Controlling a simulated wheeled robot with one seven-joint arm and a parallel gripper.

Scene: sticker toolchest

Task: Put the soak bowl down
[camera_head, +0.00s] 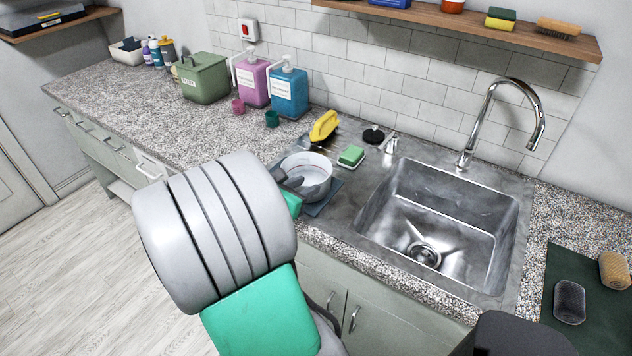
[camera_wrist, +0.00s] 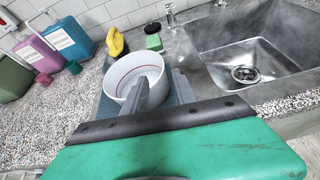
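The soak bowl (camera_head: 318,172) is a white round bowl with a thin red line inside. It is upright, on or just above a blue-grey mat (camera_head: 332,198) at the sink's left; I cannot tell if its base touches. My gripper (camera_head: 291,183) is at its near left rim. In the wrist view, a grey finger of my gripper (camera_wrist: 142,90) reaches over the near rim into the bowl (camera_wrist: 122,72). The other finger is hidden outside the wall, and the gripper appears shut on the rim.
The steel sink (camera_head: 380,235) with its tap lies right. A yellow brush (camera_head: 324,126), green sponge (camera_head: 351,155) and black stopper (camera_head: 373,134) sit behind the bowl. Pink (camera_head: 254,82) and blue (camera_head: 288,93) dispensers with small cups stand back left.

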